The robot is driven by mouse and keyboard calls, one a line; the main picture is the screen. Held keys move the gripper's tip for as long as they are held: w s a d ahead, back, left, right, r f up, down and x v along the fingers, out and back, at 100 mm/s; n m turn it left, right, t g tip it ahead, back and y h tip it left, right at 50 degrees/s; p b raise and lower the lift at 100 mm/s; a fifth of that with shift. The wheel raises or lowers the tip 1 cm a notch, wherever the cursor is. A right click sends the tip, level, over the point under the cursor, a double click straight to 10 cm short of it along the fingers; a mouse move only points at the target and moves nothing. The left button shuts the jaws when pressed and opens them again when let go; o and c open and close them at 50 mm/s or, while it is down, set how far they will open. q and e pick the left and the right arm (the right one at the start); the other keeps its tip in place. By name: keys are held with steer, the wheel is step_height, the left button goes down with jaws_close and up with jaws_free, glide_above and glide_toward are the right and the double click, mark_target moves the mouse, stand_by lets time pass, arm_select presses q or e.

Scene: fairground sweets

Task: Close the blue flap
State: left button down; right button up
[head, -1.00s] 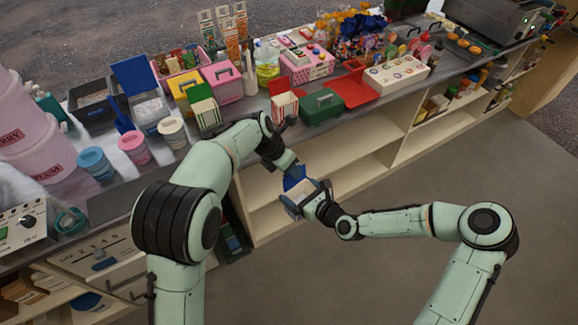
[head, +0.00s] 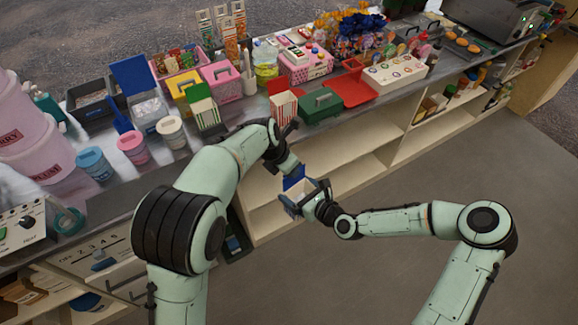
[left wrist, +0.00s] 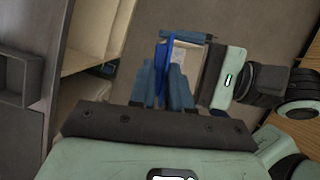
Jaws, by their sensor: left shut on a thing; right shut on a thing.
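A small open box (head: 297,206) with pale inside walls is held in front of the counter by my right gripper (head: 317,194), which is shut on it. Its blue flap (head: 293,177) stands up from the box's far edge. My left gripper (head: 292,169) reaches down to the flap from above. In the left wrist view, the blue flap (left wrist: 162,64) is between the fingers of my left gripper (left wrist: 162,82), which is shut on it. The open mouth of the box (left wrist: 184,58) shows beside it. The far side of the box is partly hidden by the fingers.
The counter holds a red-striped box (head: 284,105), a green-striped box (head: 205,113), a green case (head: 320,106) and a bin with a raised blue lid (head: 132,78). Cream shelves (head: 345,170) lie behind the held box. The floor (head: 460,150) to the right is clear.

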arm_select(q)
steer(key=shift+s+d+f+m+t+y, duration=0.25)
steer(key=shift+s+d+t+y, duration=0.3)
steer(key=shift+s+t+y, duration=0.35)
steer(key=shift+s+d+f+m+t+y, duration=0.15)
steer(key=shift+s+d+m+t+y, duration=0.3)
steer(key=shift+t, duration=0.65)
steer(key=shift+s+d+f+m+t+y, duration=0.2)
steer(key=shift+s+d+t+y, duration=0.45)
steer(key=shift+s+t+y, duration=0.3)
steer(key=shift+w, duration=0.15)
steer(key=c, duration=1.1)
jaws_free()
steer(key=shift+d+r, duration=0.1)
steer(key=shift+w, duration=0.1)
